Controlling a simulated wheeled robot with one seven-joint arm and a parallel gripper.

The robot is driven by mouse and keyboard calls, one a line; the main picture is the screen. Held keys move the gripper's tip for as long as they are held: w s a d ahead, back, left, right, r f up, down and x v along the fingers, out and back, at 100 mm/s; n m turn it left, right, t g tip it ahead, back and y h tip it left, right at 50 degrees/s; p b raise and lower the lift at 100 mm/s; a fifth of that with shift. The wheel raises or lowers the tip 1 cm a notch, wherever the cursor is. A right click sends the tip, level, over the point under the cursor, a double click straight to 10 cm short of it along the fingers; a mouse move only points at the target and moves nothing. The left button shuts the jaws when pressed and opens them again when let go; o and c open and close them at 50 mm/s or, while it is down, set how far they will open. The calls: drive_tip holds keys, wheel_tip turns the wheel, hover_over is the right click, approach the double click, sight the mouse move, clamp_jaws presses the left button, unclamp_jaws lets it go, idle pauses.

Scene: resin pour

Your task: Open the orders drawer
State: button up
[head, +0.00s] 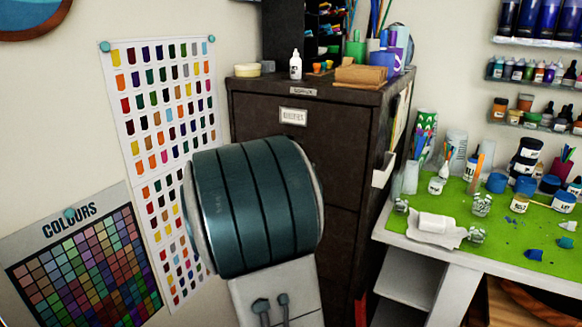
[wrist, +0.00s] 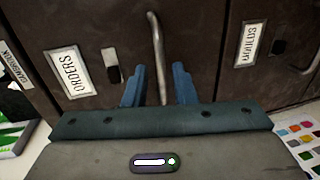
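The orders drawer (wrist: 100,25) is a dark brown metal front with a white ORDERS label (wrist: 68,72) in the wrist view. It looks shut. Its pale metal bar handle (wrist: 156,50) runs up the middle of that view. My gripper (wrist: 159,84) is open, with one blue finger on each side of the handle; gaps show on both sides, and I cannot tell how deep the handle sits between them. In the head view my arm hides the gripper and the lower drawers of the dark filing cabinet (head: 345,115).
Another labelled drawer (wrist: 247,45) with a handle adjoins on the right in the wrist view. In the head view, a worktable with a green mat (head: 470,240) and several bottles stands right of the cabinet. Colour charts (head: 165,100) hang left. Pots and a white bottle (head: 295,65) stand on top.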

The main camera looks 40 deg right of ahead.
drive_tip(key=shift+x, duration=2.7)
clamp_jaws()
